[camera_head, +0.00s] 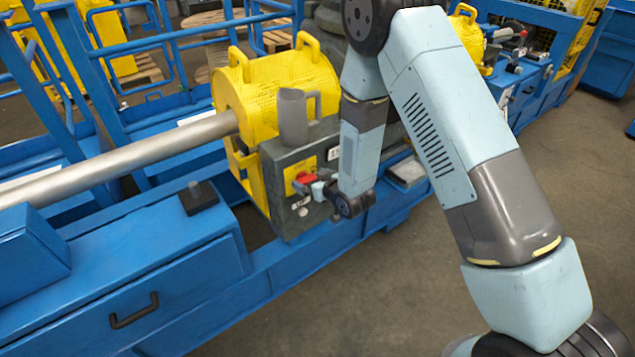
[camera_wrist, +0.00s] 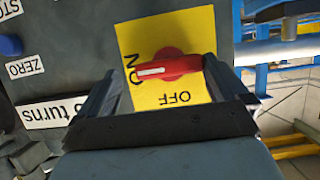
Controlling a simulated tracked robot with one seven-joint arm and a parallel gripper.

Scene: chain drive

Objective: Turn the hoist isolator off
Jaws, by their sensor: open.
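The hoist isolator is a red rotary handle (camera_wrist: 170,66) on a yellow plate (camera_wrist: 165,34) in the wrist view. It also shows as a small red knob (camera_head: 306,178) on the grey box in the head view. The plate carries ON at the left and OFF at the bottom, with the lettering turned. The handle lies about level, and its white stripe points left at ON. My gripper (camera_wrist: 163,72) is open, with one finger at each end of the handle. In the head view my gripper (camera_head: 317,188) is right at the knob. Contact with the handle cannot be told.
The grey box (camera_head: 290,222) stands on a blue frame under a yellow guard (camera_head: 272,90). A grey jug-like part (camera_head: 292,118) is above the isolator. ZERO and turns labels and a blue button (camera_wrist: 10,45) lie left in the wrist view. Floor is clear at right.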

